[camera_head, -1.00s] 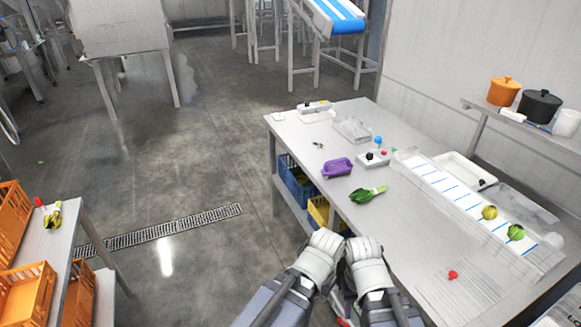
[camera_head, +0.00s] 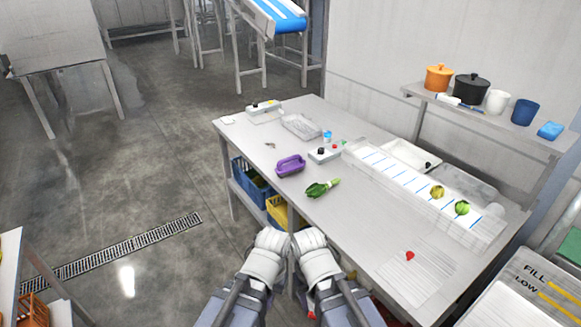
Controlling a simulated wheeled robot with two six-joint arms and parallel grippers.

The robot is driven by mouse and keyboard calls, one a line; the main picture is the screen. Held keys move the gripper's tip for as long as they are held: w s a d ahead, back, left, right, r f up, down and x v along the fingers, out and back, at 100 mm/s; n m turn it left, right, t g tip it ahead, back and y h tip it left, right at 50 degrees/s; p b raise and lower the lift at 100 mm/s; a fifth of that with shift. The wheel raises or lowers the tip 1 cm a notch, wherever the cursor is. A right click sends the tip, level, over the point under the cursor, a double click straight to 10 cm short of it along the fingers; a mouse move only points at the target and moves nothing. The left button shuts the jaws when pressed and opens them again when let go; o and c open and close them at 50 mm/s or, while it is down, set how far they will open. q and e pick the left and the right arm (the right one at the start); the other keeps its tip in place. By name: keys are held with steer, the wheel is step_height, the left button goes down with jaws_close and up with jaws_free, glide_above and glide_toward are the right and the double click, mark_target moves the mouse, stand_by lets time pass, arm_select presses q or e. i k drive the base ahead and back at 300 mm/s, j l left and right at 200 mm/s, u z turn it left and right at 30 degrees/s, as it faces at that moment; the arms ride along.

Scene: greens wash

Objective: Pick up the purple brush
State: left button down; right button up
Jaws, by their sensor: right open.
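A small purple item (camera_head: 290,165) lies on the steel table, near its left edge. It has a raised rim like a shallow tub, and I cannot tell if it is the purple brush. My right gripper (camera_head: 312,243) is at the table's near left edge, below the purple item in the picture and apart from it. It is open, with no object seen in it. My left gripper (camera_head: 270,243) is close beside it, to its left. Its fingers are hidden from this angle, so its opening cannot be seen.
A shelf (camera_head: 480,113) carries pots and cups. Blue (camera_head: 250,178) and yellow (camera_head: 281,212) crates sit underneath.

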mark_target(281, 169)
steer(key=z, duration=0.65)
steer(key=i+j+z, duration=0.15)
steer(key=j+z, duration=0.15)
steer(key=i+j+z, duration=0.1)
steer(key=j+z, duration=0.2)
steer(key=j, duration=0.15)
steer(key=j+z, duration=0.3)
steer(key=j, duration=0.15)
steer(key=j+z, duration=0.25)
steer(key=j, duration=2)
